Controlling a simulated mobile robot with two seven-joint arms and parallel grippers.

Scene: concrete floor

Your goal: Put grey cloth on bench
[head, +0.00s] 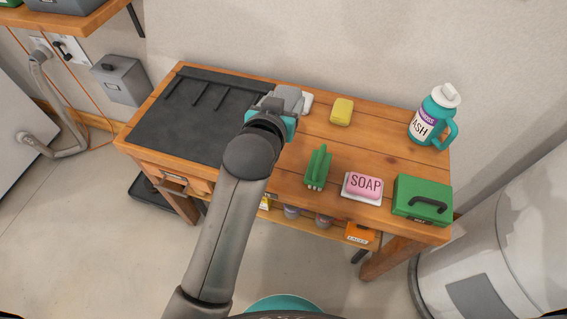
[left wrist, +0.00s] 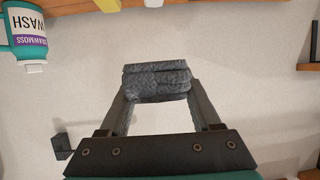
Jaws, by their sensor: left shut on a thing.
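My left gripper (head: 276,106) reaches over the wooden bench (head: 388,158), its fingers pointing towards the wall. In the left wrist view, the gripper (left wrist: 160,100) is shut on a folded dark grey cloth (left wrist: 157,81) held between its two fingertips. In the head view the grey cloth (head: 289,96) shows just beyond the gripper, partly hidden by it. It seems to be above the bench top; the exact height is hard to tell. My right gripper is not in view.
On the bench are a black mat (head: 205,128), a white item (head: 307,101), a yellow sponge (head: 341,111), a green brush (head: 318,167), pink soap (head: 362,186), a green box (head: 422,200) and a teal wash bottle (head: 433,117). A grey bin (head: 505,250) stands at right.

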